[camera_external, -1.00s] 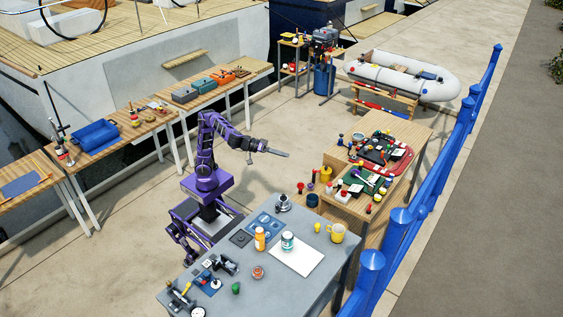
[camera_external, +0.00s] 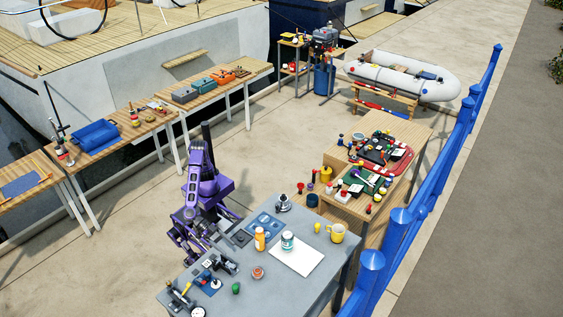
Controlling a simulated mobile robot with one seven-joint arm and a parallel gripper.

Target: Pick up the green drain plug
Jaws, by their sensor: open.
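A small green item (camera_external: 236,288), which looks like the green drain plug, sits on the grey table (camera_external: 215,301) near its front edge. It is small, so its shape is hard to make out. My purple arm stands behind the left side of this table. The dark end of my arm, with my gripper (camera_external: 206,128), points up and away from the camera, well apart from the green item. The gripper is open; its fingers are hard to separate here and nothing shows in it.
A brown round item (camera_external: 257,272) lies right of the green item, with a blue-marked part (camera_external: 214,284) to its left. An orange bottle (camera_external: 260,239), a teal-and-white jar (camera_external: 287,241), and a yellow mug (camera_external: 337,233) stand farther back. A blue railing (camera_external: 405,240) runs along the right.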

